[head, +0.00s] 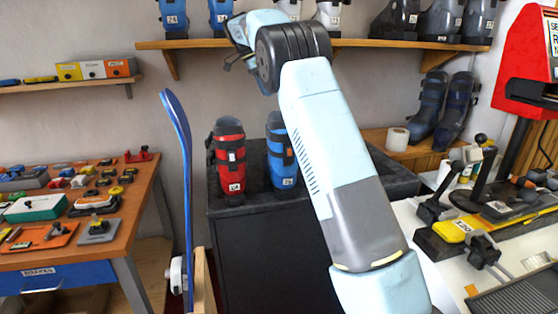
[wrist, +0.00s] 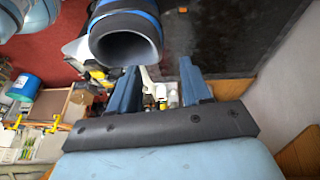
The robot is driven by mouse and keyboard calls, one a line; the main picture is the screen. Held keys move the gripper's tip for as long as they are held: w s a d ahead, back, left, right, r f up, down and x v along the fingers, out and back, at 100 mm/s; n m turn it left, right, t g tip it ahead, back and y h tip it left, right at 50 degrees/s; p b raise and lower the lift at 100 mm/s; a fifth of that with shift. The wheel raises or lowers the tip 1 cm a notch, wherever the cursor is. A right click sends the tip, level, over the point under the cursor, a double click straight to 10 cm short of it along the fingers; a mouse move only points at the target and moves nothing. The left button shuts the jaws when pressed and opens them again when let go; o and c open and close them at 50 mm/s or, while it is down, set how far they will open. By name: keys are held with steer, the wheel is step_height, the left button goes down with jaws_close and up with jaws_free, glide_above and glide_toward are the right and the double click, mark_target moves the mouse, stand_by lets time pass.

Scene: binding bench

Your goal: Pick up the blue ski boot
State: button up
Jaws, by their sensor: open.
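The blue ski boot (head: 282,150) stands upright on the dark cabinet, right beside a red boot (head: 229,157). My arm crosses in front and hides part of its right side. In the head view my arm's end is high, near the upper shelf and above the boots. In the wrist view my gripper (wrist: 160,88) is open, with nothing between its two blue fingers. A hollow round thing with a blue band and grey inside (wrist: 126,42) shows beyond the fingers; I cannot tell whether it is this boot.
An upper shelf (head: 200,43) carries several boots close to my arm's end. A blue ski (head: 184,180) stands upright left of the cabinet (head: 262,255). A tool bench (head: 140,180) is at left. A white bench (head: 430,255) with fittings and a red machine are at right.

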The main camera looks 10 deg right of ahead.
steer(key=x, duration=0.7)
steer(key=shift+s+d+f, duration=0.1)
steer(key=shift+d+f, duration=0.05)
steer(key=shift+f, duration=0.05)
steer(key=shift+x, duration=3)
steer(key=shift+s, duration=0.1)
steer(key=shift+c, duration=0.2)
jaws_close()
